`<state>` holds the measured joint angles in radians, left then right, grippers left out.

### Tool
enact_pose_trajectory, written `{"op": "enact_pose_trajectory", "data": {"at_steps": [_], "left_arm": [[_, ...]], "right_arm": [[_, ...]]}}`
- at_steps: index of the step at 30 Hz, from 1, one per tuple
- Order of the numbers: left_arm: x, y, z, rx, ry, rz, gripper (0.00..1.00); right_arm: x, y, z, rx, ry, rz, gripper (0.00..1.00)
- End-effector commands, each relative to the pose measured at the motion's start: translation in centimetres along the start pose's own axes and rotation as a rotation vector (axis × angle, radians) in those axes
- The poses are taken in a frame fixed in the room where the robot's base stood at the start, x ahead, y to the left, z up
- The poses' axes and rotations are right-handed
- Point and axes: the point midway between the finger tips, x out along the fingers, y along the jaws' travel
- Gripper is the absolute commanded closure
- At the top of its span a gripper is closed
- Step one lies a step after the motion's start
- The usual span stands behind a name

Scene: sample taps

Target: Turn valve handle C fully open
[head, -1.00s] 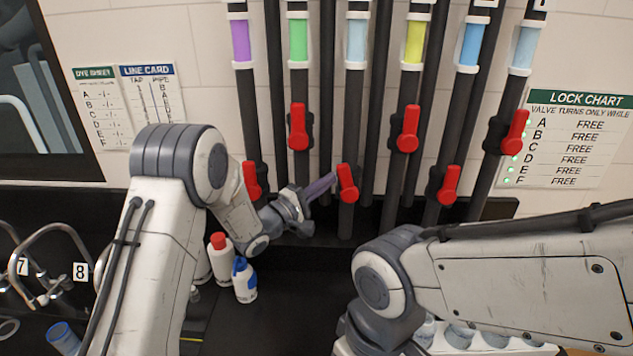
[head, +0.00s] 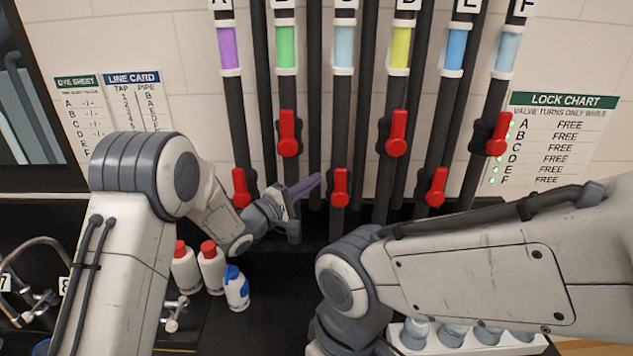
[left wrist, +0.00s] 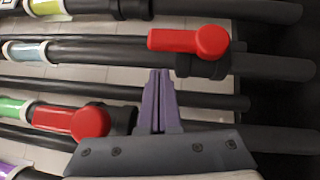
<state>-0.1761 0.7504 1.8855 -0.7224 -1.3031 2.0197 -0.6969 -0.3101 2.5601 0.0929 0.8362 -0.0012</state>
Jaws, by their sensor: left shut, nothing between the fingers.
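Valve handle C (head: 340,187) is a red lever on the third pipe, under a light-blue sight glass (head: 344,46). It points up along its pipe. It also shows in the left wrist view (left wrist: 188,41), to the upper right of the fingertips. My left gripper (head: 314,183) is shut and empty, its purple fingers just left of handle C and apart from it in the head view. In the left wrist view the fingers (left wrist: 158,78) lie between handle C and the red handle B (left wrist: 75,121). My right arm crosses the lower right; its gripper is out of view.
Red handles A (head: 241,187), B (head: 288,133), D (head: 396,133), E (head: 436,187) and F (head: 499,134) sit on neighbouring pipes. The lock chart (head: 560,140) reads FREE for every valve. White bottles (head: 211,267) stand below my left gripper.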

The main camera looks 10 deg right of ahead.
Motion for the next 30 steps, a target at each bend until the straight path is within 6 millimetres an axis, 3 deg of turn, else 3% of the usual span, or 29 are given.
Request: {"op": "enact_pose_trajectory", "data": {"at_steps": [2, 9, 15, 22, 30], "left_arm": [[-1.0, 0.1, -0.8, 0.000, -0.003, -0.001, 1.00], [-6.6, 0.5, -0.6, 0.002, -0.003, 0.001, 1.00], [-9.5, 1.1, -0.6, 0.001, -0.004, 0.001, 1.00], [-9.8, 0.9, -0.2, 0.075, 0.028, -0.047, 1.00], [-9.5, -2.2, 1.3, 0.484, 0.171, -0.390, 1.00]], "right_arm": [[0.1, 0.0, 0.0, 0.000, 0.001, 0.000, 0.45], [3.0, 0.2, 0.2, 0.004, 0.000, 0.000, 0.45], [3.9, 0.3, 0.2, 0.004, 0.000, 0.000, 0.45], [4.1, 0.3, 0.2, 0.004, 0.000, 0.000, 0.45], [4.8, 0.3, 0.2, 0.003, 0.000, 0.000, 0.45]]}}
